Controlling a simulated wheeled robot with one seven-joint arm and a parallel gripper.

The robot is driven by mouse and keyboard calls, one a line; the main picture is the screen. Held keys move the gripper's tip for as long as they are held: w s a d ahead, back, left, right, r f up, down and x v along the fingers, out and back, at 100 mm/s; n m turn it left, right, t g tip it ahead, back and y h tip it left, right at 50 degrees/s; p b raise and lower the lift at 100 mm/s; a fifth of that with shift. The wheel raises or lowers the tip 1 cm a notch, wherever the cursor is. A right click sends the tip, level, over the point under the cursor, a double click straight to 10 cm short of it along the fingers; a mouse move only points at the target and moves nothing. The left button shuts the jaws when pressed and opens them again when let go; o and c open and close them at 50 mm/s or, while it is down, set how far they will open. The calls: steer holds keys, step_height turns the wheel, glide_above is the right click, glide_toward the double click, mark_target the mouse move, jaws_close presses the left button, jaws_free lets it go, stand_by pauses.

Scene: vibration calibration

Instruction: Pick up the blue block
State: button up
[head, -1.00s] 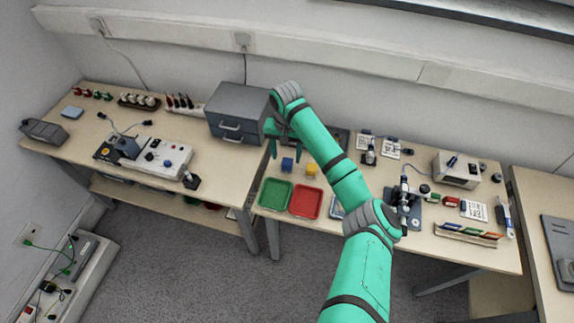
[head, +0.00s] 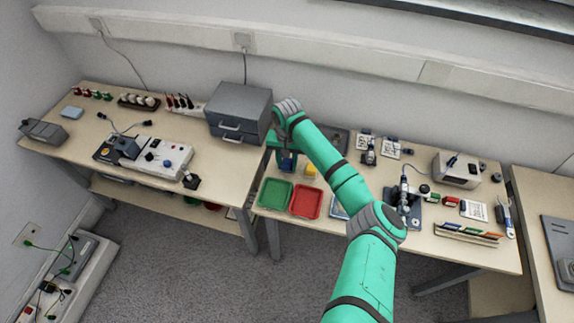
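The blue block (head: 287,167) stands on the right-hand bench, just behind the green tray, and is partly hidden by my gripper. My gripper (head: 287,163) points down at the block, with its fingers low around it. The fingers are small and dark here, so I cannot tell whether they touch the block's sides. The block appears to rest on the bench.
A yellow block (head: 310,170) sits close to the right of the blue one. The green tray (head: 264,203) and red tray (head: 293,214) lie in front. A grey drawer cabinet (head: 258,103) stands behind left. A microscope-like device (head: 404,200) stands to the right.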

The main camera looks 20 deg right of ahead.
steer(key=shift+r, duration=0.15)
steer(key=shift+r, duration=0.6)
steer(key=s+d+r, duration=0.3)
steer(key=s+r, duration=0.2)
steer(key=s, duration=0.1)
steer(key=s+d+r, duration=0.2)
steer(key=s+r, duration=0.4)
steer(key=shift+s+d+r, duration=0.3)
steer(key=shift+s+d, duration=0.1)
steer(key=shift+o, duration=0.4)
